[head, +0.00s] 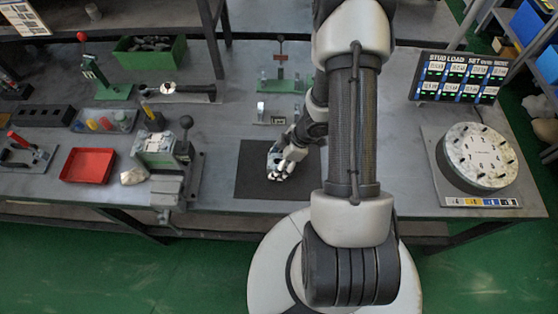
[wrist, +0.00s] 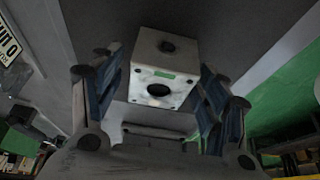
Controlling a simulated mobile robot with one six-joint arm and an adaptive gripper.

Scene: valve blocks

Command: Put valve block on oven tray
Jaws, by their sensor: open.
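The valve block (wrist: 162,70) is a pale grey cube-like block with dark round holes and a small green label. In the wrist view it lies between the two spread fingers of my gripper (wrist: 158,88), with gaps at both sides. In the head view my gripper (head: 282,168) is low over a dark mat (head: 255,185) on the bench, and it largely hides the block. The red tray (head: 88,166) stands on the bench at left; I cannot tell whether it is the oven tray.
A vise-like device (head: 160,150) stands left of the mat. A round numbered fixture (head: 478,157) and a display board (head: 460,78) are at right. A green bin (head: 150,52) is at the back left. Bare bench lies between the mat and the round fixture, partly behind my arm.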

